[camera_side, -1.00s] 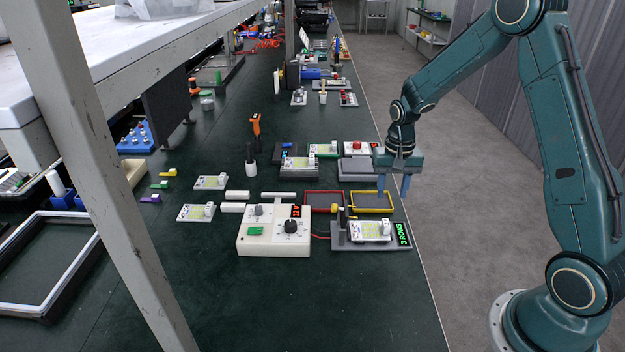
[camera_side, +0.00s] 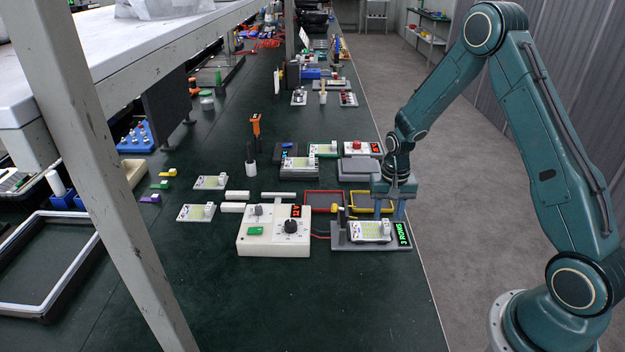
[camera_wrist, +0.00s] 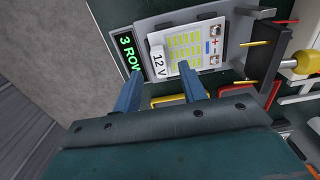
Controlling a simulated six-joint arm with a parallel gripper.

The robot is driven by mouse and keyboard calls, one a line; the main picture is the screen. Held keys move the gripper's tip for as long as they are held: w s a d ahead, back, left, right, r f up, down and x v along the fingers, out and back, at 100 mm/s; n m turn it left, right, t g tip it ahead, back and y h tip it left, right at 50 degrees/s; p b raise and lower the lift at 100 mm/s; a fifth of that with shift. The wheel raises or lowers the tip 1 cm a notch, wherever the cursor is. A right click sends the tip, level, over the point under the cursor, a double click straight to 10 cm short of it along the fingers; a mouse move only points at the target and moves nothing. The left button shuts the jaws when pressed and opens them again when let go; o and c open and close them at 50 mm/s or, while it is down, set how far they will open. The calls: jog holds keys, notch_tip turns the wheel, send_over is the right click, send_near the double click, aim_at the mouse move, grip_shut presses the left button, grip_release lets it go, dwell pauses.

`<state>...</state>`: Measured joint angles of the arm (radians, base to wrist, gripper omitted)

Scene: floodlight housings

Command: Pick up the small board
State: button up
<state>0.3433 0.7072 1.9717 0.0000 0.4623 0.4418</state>
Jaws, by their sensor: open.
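The small board (camera_side: 370,231) is white with yellow-green rows and lies on a grey test stand (camera_side: 345,244). In the wrist view the board (camera_wrist: 185,50) shows a "12 V" label, yellow bars and plus and minus marks. A green "3 ROWS" display (camera_side: 402,234) sits at its end. My gripper (camera_side: 388,212) is open and empty, with blue fingers pointing down just behind the board in the side view. In the wrist view my gripper (camera_wrist: 160,92) has its fingertips near the board's "12 V" end. I cannot tell whether they touch anything.
A cream power box (camera_side: 273,239) reading 12V stands left of the stand. A red tray (camera_side: 324,201) and a yellow tray (camera_side: 360,208) lie behind it. Other boards (camera_side: 197,212) lie to the left. The front of the green bench is clear.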

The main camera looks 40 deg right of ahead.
aim_at(370, 227)
jog(key=shift+f, duration=1.4)
grip_shut()
